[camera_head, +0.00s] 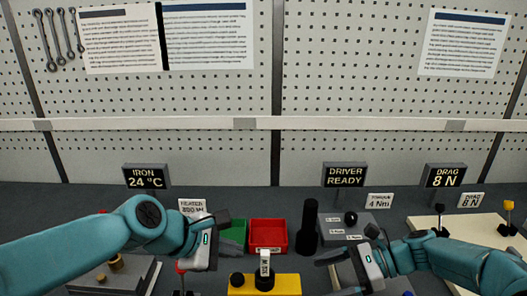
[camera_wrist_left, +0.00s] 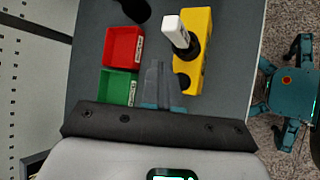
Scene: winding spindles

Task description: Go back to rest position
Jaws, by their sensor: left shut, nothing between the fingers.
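My left gripper (camera_head: 221,217) is raised over the left part of the bench in the head view, in front of the green bin. In the left wrist view its fingers (camera_wrist_left: 158,70) are together and empty, between the green bin and the yellow block. My right gripper (camera_head: 329,258) comes in from the right, over the grey unit near the black cylinder. It seems to hold nothing, but its finger gap does not show clearly.
A green bin (camera_head: 233,232) and red bin (camera_head: 267,235) stand mid-bench. A yellow block (camera_head: 286,284) holds a dark spindle with a white tag (camera_head: 265,262). A tall black cylinder (camera_head: 307,226) stands right of the bins. A pale board (camera_head: 487,231) lies at far right.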

